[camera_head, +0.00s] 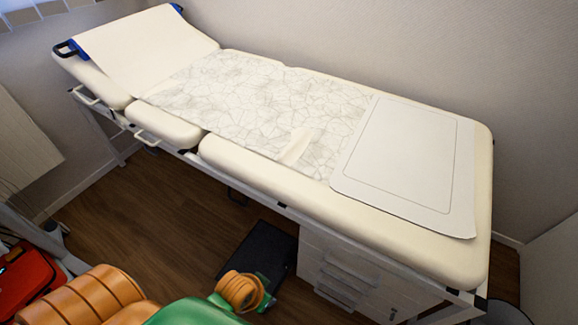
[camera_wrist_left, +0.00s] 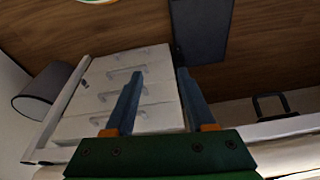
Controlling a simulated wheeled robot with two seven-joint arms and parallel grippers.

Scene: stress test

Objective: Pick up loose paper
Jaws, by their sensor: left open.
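A small pale folded piece of paper (camera_head: 297,146) lies on the crackle-patterned paper sheet (camera_head: 235,95) in the middle of the examination couch (camera_head: 260,165). A cream sheet (camera_head: 148,42) covers the raised head end, and a white sheet with a thin outline (camera_head: 408,150) lies at the foot end. In the left wrist view my left gripper (camera_wrist_left: 160,98) is open, with nothing between its two blue fingers. A white drawer cabinet shows beyond them. Its fingertips do not show in the head view. My right gripper is not in view.
Under the couch are the white drawer cabinet (camera_head: 345,275) and a black flat box (camera_head: 258,253). A dark bin (camera_wrist_left: 50,90) stands beside the cabinet. A red case (camera_head: 30,282) is at the lower left. Walls close in the couch's far side.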

